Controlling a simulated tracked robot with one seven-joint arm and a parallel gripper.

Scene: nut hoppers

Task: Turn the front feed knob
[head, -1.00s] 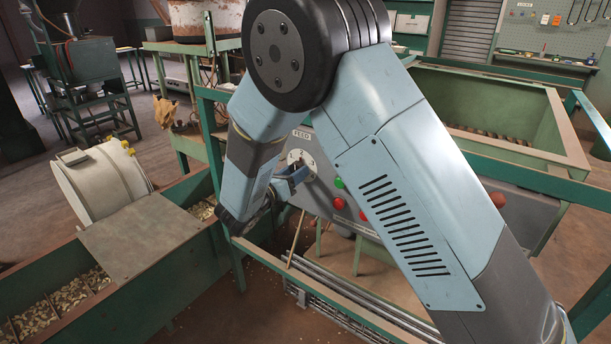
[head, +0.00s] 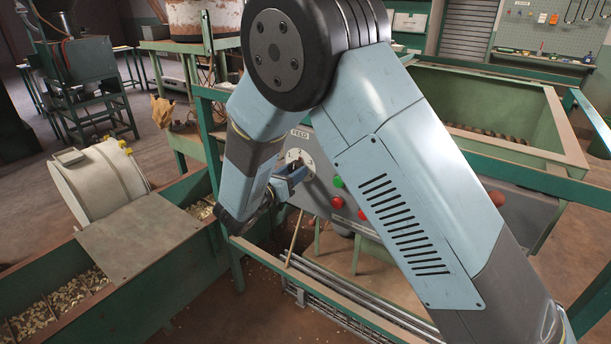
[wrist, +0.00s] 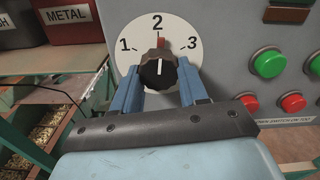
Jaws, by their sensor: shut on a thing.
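The feed knob (wrist: 159,72) is black and ridged, on a white round dial marked 1, 2 and 3 (wrist: 194,48). In the wrist view its white line points up, close to the 2, and a small red mark sits just above it. My gripper (wrist: 159,84) has its two blue fingers on either side of the knob and is shut on it. In the head view the dial (head: 297,157) shows partly beside my gripper (head: 296,173), below the FEED label. The knob itself is mostly hidden there.
Green buttons (wrist: 269,63) and red buttons (wrist: 293,103) sit right of the dial on the grey panel. A METAL bin (wrist: 67,18) stands to the left. A green frame and a nut trough (head: 120,262) lie in front and left.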

